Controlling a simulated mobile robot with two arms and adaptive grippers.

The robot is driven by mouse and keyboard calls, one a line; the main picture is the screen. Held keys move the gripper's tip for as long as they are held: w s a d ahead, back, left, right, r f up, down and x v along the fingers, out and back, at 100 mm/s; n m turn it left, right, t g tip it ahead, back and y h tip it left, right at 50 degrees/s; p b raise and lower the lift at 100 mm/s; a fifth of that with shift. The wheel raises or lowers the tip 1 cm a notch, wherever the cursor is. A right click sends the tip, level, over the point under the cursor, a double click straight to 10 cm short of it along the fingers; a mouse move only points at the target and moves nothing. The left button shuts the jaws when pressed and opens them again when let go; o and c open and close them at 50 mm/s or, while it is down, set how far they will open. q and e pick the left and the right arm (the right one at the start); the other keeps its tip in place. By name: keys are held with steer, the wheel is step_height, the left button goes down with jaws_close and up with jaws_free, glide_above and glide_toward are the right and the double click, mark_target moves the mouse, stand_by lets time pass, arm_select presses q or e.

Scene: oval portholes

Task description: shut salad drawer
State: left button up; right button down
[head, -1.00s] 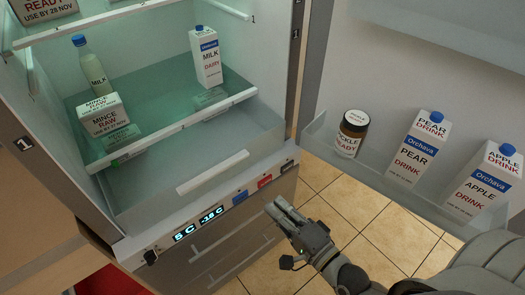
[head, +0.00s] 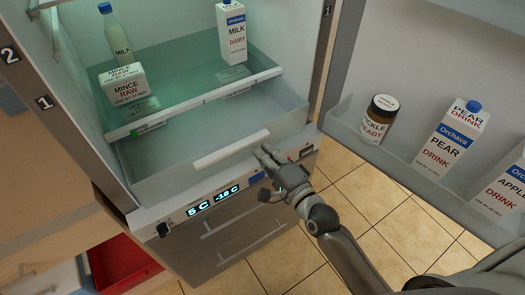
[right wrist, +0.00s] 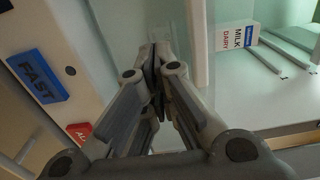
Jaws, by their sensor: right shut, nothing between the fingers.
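The salad drawer (head: 180,177) is the clear bin at the bottom of the open fridge, below the glass shelf. Its front carries a white handle bar (head: 232,150). How far the drawer stands out is hard to tell. My right gripper (head: 264,153) is shut and empty, with its fingertips at the right end of the handle bar. I cannot tell whether they touch the drawer. In the right wrist view the shut fingers (right wrist: 158,62) point toward the clear panel and hide part of it. My left gripper is not in view.
The control panel (head: 212,202) runs just below the drawer, with freezer drawers (head: 240,235) under it. The open door at right holds a pickle jar (head: 378,120) and drink cartons (head: 452,140). Mince (head: 124,84) and milk (head: 232,35) stand on the shelf above.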

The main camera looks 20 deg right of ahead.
mark_target(235, 126)
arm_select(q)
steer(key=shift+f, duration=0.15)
arm_select(e)
steer(key=shift+w+a, duration=0.15)
steer(key=shift+w, duration=0.4)
steer(key=shift+w, duration=0.2)
steer(key=x, duration=1.4)
steer(key=shift+a+b, duration=0.1)
steer(key=shift+b, duration=0.2)
steer(key=shift+w, duration=0.3)
steer(key=shift+r, duration=0.1)
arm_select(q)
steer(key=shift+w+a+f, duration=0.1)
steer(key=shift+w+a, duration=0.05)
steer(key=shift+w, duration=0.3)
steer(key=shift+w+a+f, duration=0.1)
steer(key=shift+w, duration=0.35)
arm_select(e)
steer(key=shift+r, duration=0.1)
